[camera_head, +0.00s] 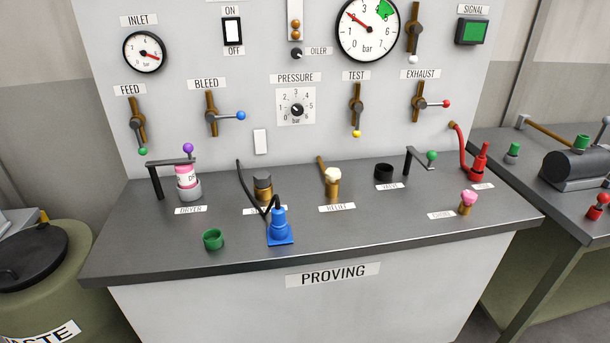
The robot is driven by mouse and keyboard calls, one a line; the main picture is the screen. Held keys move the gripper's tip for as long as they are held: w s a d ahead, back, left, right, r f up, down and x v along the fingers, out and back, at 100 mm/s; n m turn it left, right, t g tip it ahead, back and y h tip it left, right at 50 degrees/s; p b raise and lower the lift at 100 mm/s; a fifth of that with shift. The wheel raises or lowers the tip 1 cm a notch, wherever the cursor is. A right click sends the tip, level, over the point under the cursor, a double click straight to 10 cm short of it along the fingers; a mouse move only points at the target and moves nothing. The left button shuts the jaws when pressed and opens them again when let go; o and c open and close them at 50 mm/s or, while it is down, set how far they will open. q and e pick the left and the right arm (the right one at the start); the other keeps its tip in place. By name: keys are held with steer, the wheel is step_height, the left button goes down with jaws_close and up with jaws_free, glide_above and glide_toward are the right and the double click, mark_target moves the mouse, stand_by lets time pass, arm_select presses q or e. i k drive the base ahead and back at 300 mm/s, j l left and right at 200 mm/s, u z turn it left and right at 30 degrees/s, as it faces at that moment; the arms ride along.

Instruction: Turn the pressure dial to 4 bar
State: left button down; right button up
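The pressure dial (297,110) is a small black knob on a square white scale plate in the middle of the upright panel. The label PRESSURE (296,78) sits just above. The knob's mark is too small to read its setting with certainty. Neither of my grippers is in view.
Levers for BLEED (211,114) and TEST (357,106) flank the dial, with a white rectangle (260,141) below left. The bench (350,225) below holds a blue fitting (280,227), a green cap (213,239) and a relief valve (333,186). The panel face around the dial is clear.

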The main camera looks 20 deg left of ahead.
mark_target(297, 109)
steer(key=i+l, duration=0.2)
steer(key=i+l+u, duration=0.1)
steer(key=u, duration=0.3)
steer(key=l+u, duration=0.2)
steer(key=u, duration=0.2)
steer(key=l+u, duration=0.2)
steer(key=u, duration=0.2)
steer(key=i, duration=0.05)
